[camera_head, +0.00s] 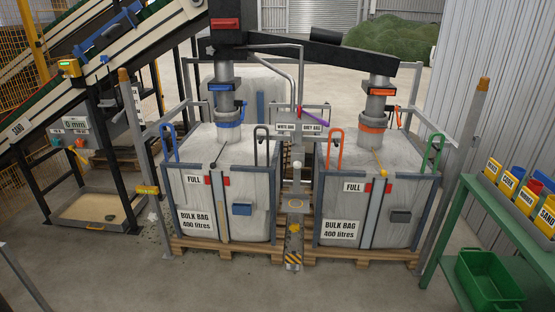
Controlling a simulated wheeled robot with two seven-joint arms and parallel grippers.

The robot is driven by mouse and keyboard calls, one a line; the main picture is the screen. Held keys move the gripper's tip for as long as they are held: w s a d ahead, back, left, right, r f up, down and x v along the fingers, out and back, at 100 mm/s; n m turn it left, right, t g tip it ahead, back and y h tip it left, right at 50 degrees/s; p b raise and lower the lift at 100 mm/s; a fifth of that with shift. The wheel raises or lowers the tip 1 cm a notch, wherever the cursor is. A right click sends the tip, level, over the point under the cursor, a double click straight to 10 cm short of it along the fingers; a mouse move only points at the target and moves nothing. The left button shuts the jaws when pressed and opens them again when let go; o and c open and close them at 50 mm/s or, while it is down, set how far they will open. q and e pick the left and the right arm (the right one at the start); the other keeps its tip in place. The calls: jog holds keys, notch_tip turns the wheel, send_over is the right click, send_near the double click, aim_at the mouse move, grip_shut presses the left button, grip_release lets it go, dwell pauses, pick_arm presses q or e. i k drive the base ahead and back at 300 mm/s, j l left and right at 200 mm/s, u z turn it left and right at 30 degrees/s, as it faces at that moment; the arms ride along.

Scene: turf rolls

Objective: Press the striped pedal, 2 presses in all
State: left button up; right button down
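The striped pedal (292,261) has yellow and black stripes. It sits low at the front, in the gap between the two bulk bags, near the pallets. Nothing is seen touching it. A narrow post with a small plate stands just behind it. Neither my left nor my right gripper shows in the head view.
The left bulk bag (258,190) and right bulk bag (338,205), both marked full, stand on wooden pallets under filling spouts. A green shelf (465,195) with a green crate (488,278) is at right. A sand conveyor is at left. Front floor is clear.

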aim_at(293, 258)
jog(key=i+j+z, duration=0.1)
jog(key=i, duration=1.6)
jog(key=i+z, duration=0.1)
jog(key=i, duration=0.25)
jog(key=i+j+z, duration=0.15)
jog(key=i, duration=0.15)
